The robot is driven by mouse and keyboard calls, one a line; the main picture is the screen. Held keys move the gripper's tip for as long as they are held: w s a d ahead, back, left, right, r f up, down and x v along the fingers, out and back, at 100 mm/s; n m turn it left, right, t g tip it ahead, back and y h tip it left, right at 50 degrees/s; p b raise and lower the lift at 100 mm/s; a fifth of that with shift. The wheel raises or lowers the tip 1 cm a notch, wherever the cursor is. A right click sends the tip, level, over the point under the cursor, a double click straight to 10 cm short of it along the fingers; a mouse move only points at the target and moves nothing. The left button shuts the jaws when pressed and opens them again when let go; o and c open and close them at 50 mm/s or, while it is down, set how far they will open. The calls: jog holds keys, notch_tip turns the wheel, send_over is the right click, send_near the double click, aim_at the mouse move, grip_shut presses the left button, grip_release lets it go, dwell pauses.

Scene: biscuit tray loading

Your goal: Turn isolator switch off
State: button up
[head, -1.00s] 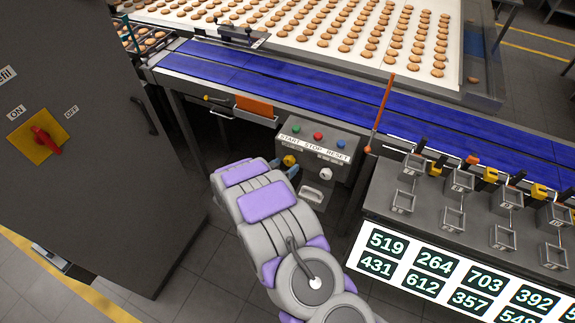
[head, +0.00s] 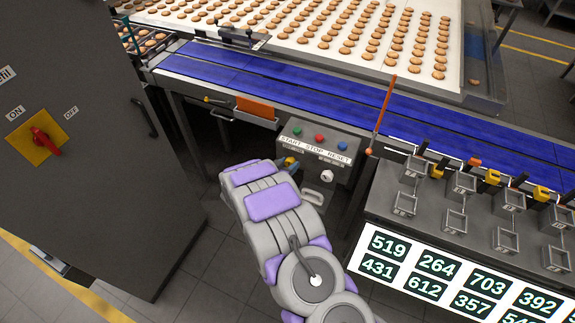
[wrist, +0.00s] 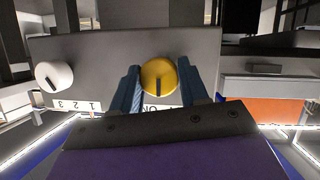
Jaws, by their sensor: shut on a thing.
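A yellow round knob (wrist: 158,72) with a dark pointer mark is on the front of the grey control box (head: 310,133). In the wrist view it sits between the two blue fingers of my gripper (wrist: 160,90), which is shut on it. The pointer mark stands about upright in that view, and a partly covered label reading "ON" is beside the knob. In the head view my gripper (head: 289,170) is at the box front and mostly hides the knob. A red rotary handle (head: 44,141) on a yellow plate, with ON and OFF labels, is on the dark cabinet at the left.
The box has green, red and blue buttons on top. A white knob (wrist: 54,76) with numbers is beside the yellow one. A blue conveyor (head: 330,90) runs behind. A bench (head: 480,210) with several small trays and a number display is at the right.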

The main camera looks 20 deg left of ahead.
jog(key=c, duration=0.3)
